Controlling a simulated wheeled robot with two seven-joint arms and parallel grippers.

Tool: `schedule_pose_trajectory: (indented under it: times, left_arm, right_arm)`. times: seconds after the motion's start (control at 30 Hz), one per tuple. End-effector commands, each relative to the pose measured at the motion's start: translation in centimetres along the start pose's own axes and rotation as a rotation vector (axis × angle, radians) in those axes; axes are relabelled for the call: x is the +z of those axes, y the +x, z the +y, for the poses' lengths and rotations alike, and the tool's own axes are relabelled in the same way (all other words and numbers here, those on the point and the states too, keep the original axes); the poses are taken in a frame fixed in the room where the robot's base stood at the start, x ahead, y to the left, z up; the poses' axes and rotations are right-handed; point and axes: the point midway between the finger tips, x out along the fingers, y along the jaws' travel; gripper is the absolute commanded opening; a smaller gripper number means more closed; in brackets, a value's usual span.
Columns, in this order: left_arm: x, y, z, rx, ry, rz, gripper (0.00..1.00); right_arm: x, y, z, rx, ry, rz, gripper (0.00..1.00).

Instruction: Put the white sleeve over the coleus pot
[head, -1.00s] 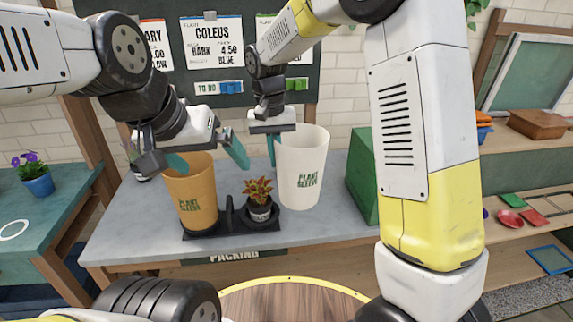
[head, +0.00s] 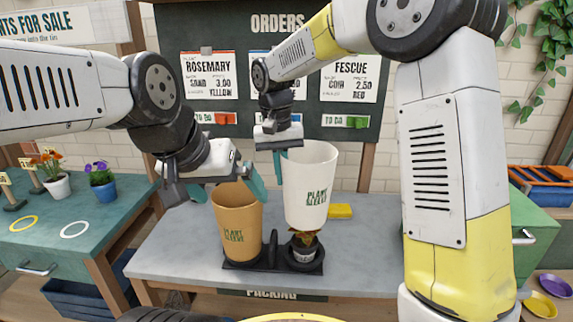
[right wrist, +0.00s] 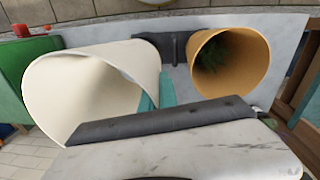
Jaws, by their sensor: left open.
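The white sleeve (head: 311,185) is upright in the air directly above the coleus pot (head: 304,253). Its lower edge hides the top of the coleus leaves (head: 303,238) in the head view. My right gripper (head: 281,162) is shut on the left wall of the sleeve near its rim; in the right wrist view, its teal fingers pinch the wall of the white sleeve (right wrist: 95,85). The pot stands in the right place of the black tray (head: 270,264).
The tan sleeve stands in the tray's left place; the right wrist view shows a green plant (right wrist: 222,72) inside it. A yellow block (head: 340,211) lies behind on the grey bench (head: 180,250). A green box (head: 535,235) is at the right.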

Motion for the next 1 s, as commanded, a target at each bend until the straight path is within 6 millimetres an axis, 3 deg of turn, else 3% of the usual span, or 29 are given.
schedule_pose_trajectory:
  times: [1.0]
  left_arm:
    - [0.0, 0.0, 0.0, 0.000, 0.000, 0.000, 1.00]
  right_arm:
    - [0.0, 10.1, -0.7, 0.001, 0.000, -0.001, 0.00]
